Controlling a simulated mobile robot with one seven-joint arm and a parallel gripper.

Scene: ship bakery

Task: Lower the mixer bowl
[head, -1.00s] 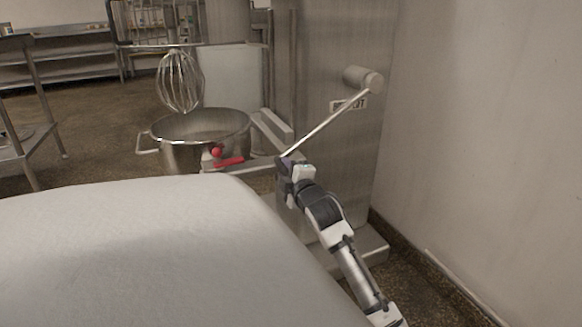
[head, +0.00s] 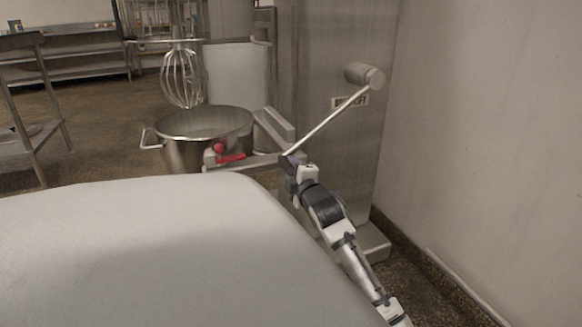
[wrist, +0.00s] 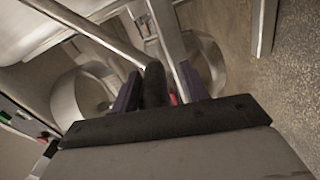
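The steel mixer bowl (head: 185,150) sits in its cradle under the wire whisk (head: 183,78) in the head view. The whisk's lower end is about at the bowl's far rim in the picture. A bowl lift lever (head: 325,125) slants down and left from a round hub (head: 362,74) on the mixer column. My gripper (head: 288,158) is at the lever's lower end. In the wrist view, the lever's dark knob (wrist: 153,86) stands between my two fingers (wrist: 157,92). A gap shows between the knob and the right finger, so the fingers look open around it.
A red handle (head: 230,158) and red ball (head: 218,148) are at the bowl cradle. The mixer column (head: 335,170) stands behind the lever, with a wall (head: 490,130) to its right. A steel rack (head: 35,100) stands at the left.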

